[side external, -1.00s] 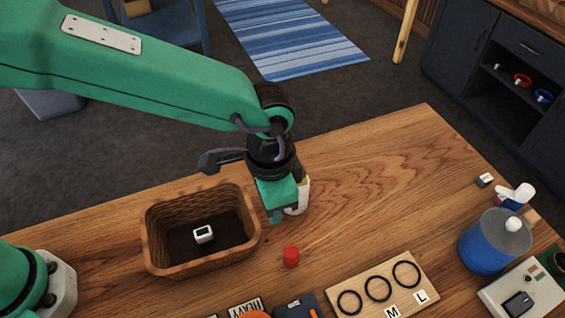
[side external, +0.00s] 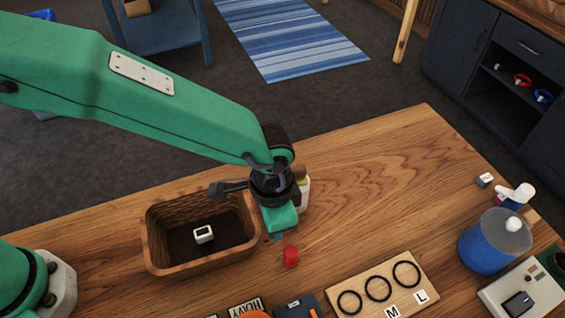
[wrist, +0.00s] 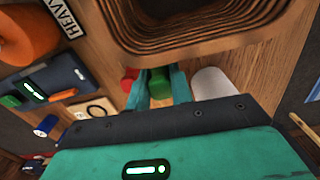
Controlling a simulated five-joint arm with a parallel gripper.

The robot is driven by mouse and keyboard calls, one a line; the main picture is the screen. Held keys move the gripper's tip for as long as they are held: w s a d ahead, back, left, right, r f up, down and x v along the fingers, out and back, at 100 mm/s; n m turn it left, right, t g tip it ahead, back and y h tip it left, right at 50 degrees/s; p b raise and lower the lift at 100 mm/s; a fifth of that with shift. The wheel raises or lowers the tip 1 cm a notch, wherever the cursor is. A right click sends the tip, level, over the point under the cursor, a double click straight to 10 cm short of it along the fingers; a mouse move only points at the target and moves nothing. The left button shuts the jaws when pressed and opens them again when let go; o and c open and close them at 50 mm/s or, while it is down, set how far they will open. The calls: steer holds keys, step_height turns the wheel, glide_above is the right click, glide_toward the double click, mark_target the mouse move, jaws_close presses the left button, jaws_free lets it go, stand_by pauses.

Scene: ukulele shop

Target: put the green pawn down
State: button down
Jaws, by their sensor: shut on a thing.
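The green pawn (wrist: 159,85) is between the two teal fingers of my gripper (wrist: 159,82) in the wrist view, and the jaws are shut on it. In the side external view my gripper (side external: 276,236) is low over the wooden table, right of the basket and just beside the red piece (side external: 291,257). The pawn is hidden behind the gripper there, so I cannot tell whether it touches the table. In the wrist view the red piece (wrist: 129,76) is close beside the left finger.
A wicker basket (side external: 165,262) holding a small white box (side external: 203,234) stands left of the gripper. A white bottle (side external: 304,194) stands close behind it, partly hidden. A board with black rings (side external: 415,298) lies at front right. The table's right middle is clear.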

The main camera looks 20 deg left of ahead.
steer(key=shift+f, duration=1.85)
steer(key=shift+f, duration=0.15)
steer(key=c, duration=1.5)
jaws_free()
step_height(320, 180, up, 12)
steer(key=shift+r, duration=0.15)
